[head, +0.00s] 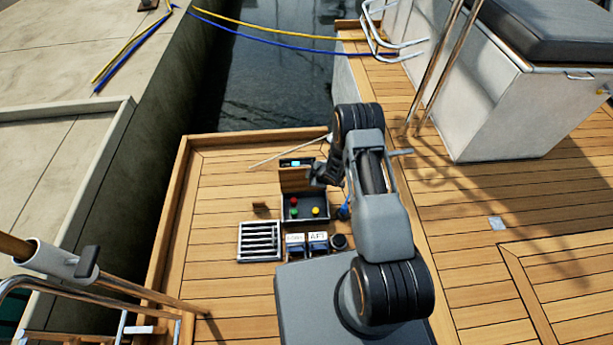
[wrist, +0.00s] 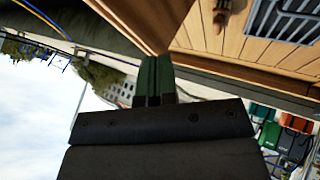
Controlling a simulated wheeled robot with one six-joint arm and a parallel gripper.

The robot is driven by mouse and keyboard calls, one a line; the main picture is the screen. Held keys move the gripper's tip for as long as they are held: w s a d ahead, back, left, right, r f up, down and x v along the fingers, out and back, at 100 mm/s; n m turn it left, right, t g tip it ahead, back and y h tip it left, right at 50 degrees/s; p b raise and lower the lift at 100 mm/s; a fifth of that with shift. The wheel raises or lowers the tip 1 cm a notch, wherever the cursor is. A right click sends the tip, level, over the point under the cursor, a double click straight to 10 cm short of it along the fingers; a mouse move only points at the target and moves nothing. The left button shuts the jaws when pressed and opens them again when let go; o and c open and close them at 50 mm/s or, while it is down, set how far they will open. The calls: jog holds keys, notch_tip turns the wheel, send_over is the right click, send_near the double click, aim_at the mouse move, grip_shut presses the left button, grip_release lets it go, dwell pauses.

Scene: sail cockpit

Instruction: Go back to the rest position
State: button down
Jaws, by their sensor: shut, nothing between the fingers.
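My gripper (head: 318,178) hangs from my bent arm over the small control area on the teak deck in the head view. It is small and dark there, close above a black box (head: 288,217) with red, green and yellow round pieces. In the wrist view my gripper's two dark green fingers (wrist: 156,75) are together, with nothing seen between them. The wrist view is strongly tilted, with sky at lower left and planking at upper right.
A slatted grille (head: 260,241), labelled blue blocks (head: 318,241) and a round black piece (head: 338,242) stand near my base. A white locker (head: 500,110) with a grey cushion and steel rails is at upper right. Open deck (head: 460,220) lies right; water and dock lie left.

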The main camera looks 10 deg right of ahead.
jog(key=shift+s+d+r+p, duration=0.2)
jog(key=shift+d+r, duration=0.1)
jog(key=shift+r, duration=0.35)
jog(key=shift+s+d+r+p, duration=0.15)
jog(key=shift+d+r+p, duration=0.1)
jog(key=shift+r, duration=0.45)
jog(key=shift+s+d+r+p, duration=0.2)
jog(key=shift+d+r, duration=0.1)
jog(key=shift+r, duration=0.35)
jog(key=s+d+r+m+h+p, duration=0.1)
jog(key=d+r+m+h+p, duration=0.2)
jog(key=r+p, duration=1.15)
jog(key=s+d+r+m+h+p, duration=0.15)
jog(key=r+m, duration=0.25)
jog(key=r, duration=2.3)
jog(key=s+a+r+m+g+p, duration=0.1)
jog(key=s+a+r+m+p, duration=0.1)
jog(key=s+r+m+p, duration=0.2)
jog(key=s+a+r+m+g+p, duration=0.2)
jog(key=s+r+m+p, duration=0.2)
jog(key=s+r+p, duration=0.7)
jog(key=s+v, duration=0.2)
jog(key=v, duration=1.3)
jog(key=shift+s, duration=0.3)
jog(key=shift+f+y, duration=0.1)
jog(key=shift+y, duration=0.15)
